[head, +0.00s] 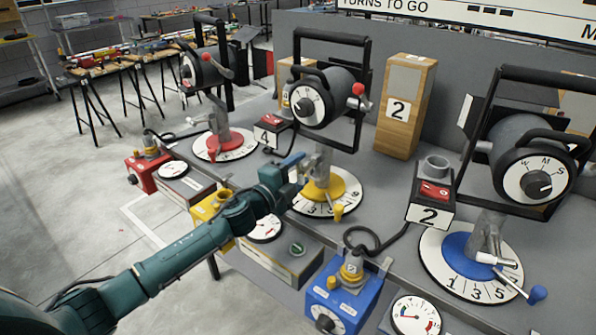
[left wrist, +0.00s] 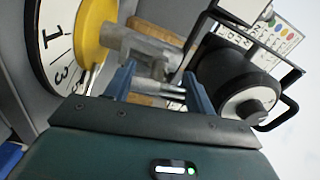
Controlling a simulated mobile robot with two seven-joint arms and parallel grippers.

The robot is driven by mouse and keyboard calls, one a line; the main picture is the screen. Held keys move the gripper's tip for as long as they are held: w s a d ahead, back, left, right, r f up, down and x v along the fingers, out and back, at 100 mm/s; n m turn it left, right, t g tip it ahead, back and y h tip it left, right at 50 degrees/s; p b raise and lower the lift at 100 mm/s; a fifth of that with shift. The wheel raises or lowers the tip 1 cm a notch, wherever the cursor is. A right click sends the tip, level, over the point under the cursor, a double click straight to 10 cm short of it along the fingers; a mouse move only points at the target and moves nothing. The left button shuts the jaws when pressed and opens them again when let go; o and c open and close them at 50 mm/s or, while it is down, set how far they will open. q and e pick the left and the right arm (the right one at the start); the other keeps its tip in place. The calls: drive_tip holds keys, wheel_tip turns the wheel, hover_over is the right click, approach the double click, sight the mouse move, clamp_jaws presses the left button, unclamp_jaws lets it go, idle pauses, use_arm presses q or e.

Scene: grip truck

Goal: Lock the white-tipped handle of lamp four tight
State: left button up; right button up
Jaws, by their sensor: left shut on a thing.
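Lamp four appears to be the middle lamp, a black round head (head: 325,97) in a black frame on a grey metal post above a yellow disc (head: 325,187) with a numbered dial. A box marked 4 (head: 270,133) stands left of it. My left gripper (head: 296,166) is at the post, just above the yellow disc. In the left wrist view its two blue fingers (left wrist: 160,88) are beside the grey clamp (left wrist: 150,50), shut on a thin light metal bar, apparently the handle. Its white tip cannot be made out clearly. My right gripper is not in view.
The blue-disc lamp (head: 520,165) with a box marked 2 (head: 433,192) stands at right, the red-disc lamp (head: 205,68) at left. A wooden block marked 2 (head: 405,105) stands behind. Yellow (head: 208,207) and blue (head: 343,295) control boxes line the front edge.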

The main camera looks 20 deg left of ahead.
use_arm(q)
drive_tip(key=m, duration=0.4)
drive_tip(key=shift+r+m, duration=0.15)
drive_tip(key=shift+m, duration=0.15)
drive_tip(key=m, duration=0.4)
drive_tip(key=shift+r+m+p, duration=0.1)
drive_tip(key=shift+m+p, duration=0.2)
drive_tip(key=shift+p, duration=0.05)
drive_tip(key=m, duration=0.4)
drive_tip(key=shift+d+m+p, duration=0.15)
drive_tip(key=shift+m+p, duration=0.15)
drive_tip(key=shift+s+d+m, duration=0.1)
drive_tip(key=shift+m, duration=1.7)
drive_tip(key=o, duration=1)
